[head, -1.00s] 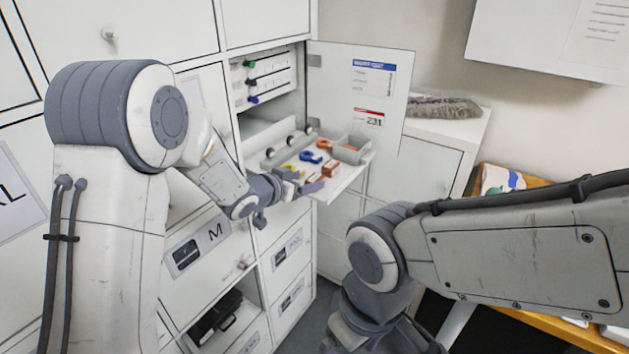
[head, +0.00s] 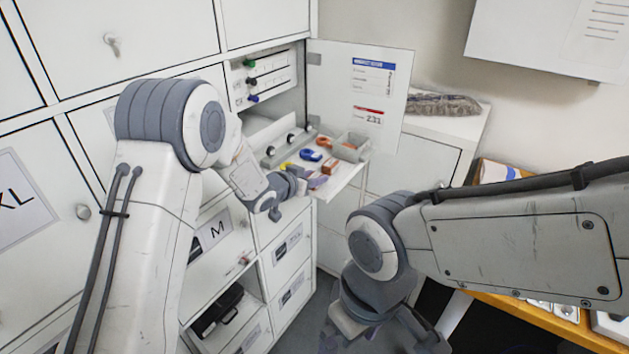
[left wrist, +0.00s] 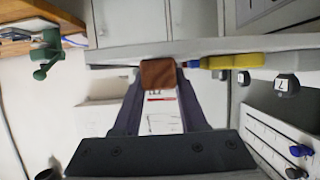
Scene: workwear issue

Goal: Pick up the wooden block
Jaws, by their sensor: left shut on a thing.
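The wooden block (left wrist: 158,74) is a small brown block in the left wrist view, between the tips of my left gripper's two dark fingers. My left gripper (left wrist: 158,80) is shut on it. In the head view, the left gripper (head: 311,186) is at the front of the pull-out tray (head: 346,181) in the open locker. There I cannot clearly tell the held block from the small orange-brown things nearby. My right arm reaches in from the right in the head view, but its fingers do not show.
The tray also holds a blue item (head: 311,155) and a grey bin (head: 351,147). A yellow-handled tool (left wrist: 234,61) lies close beside the block in the left wrist view. The open locker door (head: 361,95) stands behind the tray.

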